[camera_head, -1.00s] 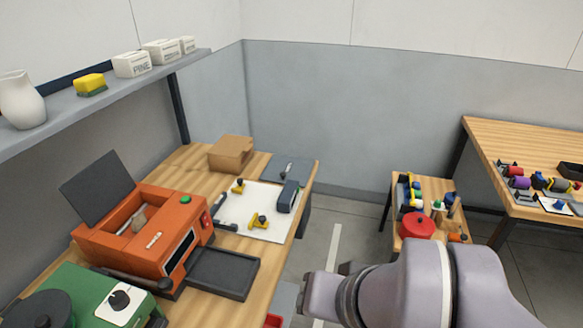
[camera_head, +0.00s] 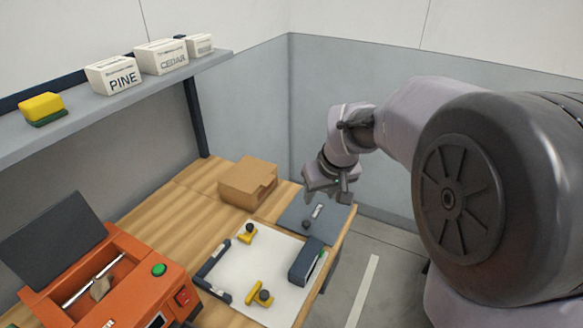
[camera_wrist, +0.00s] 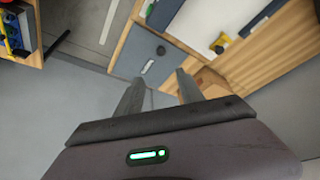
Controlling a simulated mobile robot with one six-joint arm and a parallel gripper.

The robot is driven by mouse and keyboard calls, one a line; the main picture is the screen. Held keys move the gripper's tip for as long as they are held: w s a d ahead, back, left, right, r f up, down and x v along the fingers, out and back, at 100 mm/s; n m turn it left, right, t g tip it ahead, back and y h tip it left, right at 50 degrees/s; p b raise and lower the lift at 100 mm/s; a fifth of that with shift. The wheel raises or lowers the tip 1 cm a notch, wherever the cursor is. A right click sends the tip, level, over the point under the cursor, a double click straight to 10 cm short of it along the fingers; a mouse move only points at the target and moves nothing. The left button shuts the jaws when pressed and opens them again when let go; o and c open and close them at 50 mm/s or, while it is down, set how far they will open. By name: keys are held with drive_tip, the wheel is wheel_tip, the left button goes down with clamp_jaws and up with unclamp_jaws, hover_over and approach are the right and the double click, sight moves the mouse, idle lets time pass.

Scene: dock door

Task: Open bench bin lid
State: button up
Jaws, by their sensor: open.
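The bench bin lid (camera_head: 297,217) is a flat grey-blue panel at the far right corner of the wooden bench. It looks closed, level with the top. It carries a small pale handle or slot (camera_head: 317,211) and a dark round knob. In the wrist view the lid (camera_wrist: 133,52) lies beyond the fingertips, its pale piece just past the gap between them. My gripper (camera_head: 335,197) hangs above the lid's far side, apart from it as far as I can tell. In the wrist view my gripper (camera_wrist: 159,78) is open and empty.
A cardboard box (camera_head: 247,182) stands left of the lid. A white board (camera_head: 255,275) with yellow clamps and a dark blue block (camera_head: 306,262) lie nearer. An orange machine (camera_head: 125,285) has its cover raised. The shelf (camera_head: 110,98) holds labelled boxes. Floor is clear right of the bench.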

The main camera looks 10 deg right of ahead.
sight(307, 223)
drive_tip(key=b+x, duration=0.2)
drive_tip(key=x, duration=0.3)
drive_tip(key=b+x, duration=0.1)
drive_tip(key=x, duration=0.4)
drive_tip(key=s+b+x, duration=0.1)
drive_tip(key=b+x, duration=0.1)
drive_tip(key=x, duration=0.3)
drive_tip(key=shift+a+f+b, duration=0.25)
drive_tip(key=shift+f+b, duration=0.05)
drive_tip(key=shift+w+f, duration=0.35)
drive_tip(key=shift+f, duration=0.2)
clamp_jaws()
